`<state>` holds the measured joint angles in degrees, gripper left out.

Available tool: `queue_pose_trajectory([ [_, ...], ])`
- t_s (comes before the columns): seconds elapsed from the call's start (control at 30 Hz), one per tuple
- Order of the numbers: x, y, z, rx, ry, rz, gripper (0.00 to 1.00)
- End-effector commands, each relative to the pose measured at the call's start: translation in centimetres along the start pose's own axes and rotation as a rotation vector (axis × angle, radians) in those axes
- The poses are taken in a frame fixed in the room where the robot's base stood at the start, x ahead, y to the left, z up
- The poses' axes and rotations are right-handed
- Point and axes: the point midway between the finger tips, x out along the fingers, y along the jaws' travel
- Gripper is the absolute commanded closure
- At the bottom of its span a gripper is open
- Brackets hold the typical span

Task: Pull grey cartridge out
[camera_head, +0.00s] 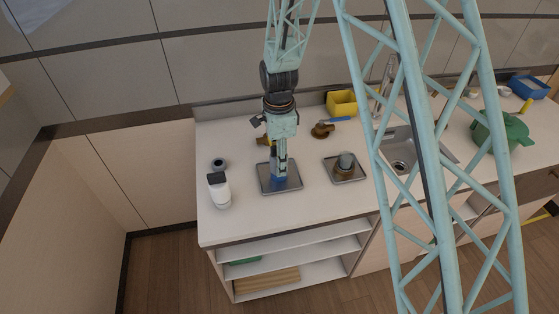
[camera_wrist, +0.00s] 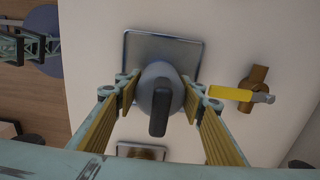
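In the head view my gripper (camera_head: 281,172) points down over the left metal tray (camera_head: 292,187), where a blue round part (camera_head: 279,184) shows beneath it. In the wrist view a round grey-blue cartridge (camera_wrist: 151,82) with a dark upright handle (camera_wrist: 159,112) stands over the tray (camera_wrist: 183,50). My gripper (camera_wrist: 160,92) has its two fingers spread on either side of the cartridge, with the tips close to its sides. Contact is not clear. A second tray (camera_head: 356,180) to the right bears a brown holder (camera_head: 345,173) with a grey cylinder (camera_head: 346,160) in it.
A white bottle (camera_head: 220,192) and a dark ring (camera_head: 219,163) stand left of the tray. A yellow-handled brass valve (camera_wrist: 253,90) is close beside it. A yellow bin (camera_head: 341,103), a sink (camera_head: 403,160) and a green pot (camera_head: 497,132) lie to the right. The counter front is clear.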

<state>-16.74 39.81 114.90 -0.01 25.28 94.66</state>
Motion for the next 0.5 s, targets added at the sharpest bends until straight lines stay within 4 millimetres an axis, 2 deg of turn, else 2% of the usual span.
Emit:
queue_pose_trajectory([
  [0.03,0.00,0.00,0.00,0.000,0.000,0.000,0.71],
  [0.17,0.00,0.00,0.00,0.000,0.000,0.000,0.83],
  [0.5,-0.16,-0.01,0.00,0.000,0.000,0.000,0.83],
])
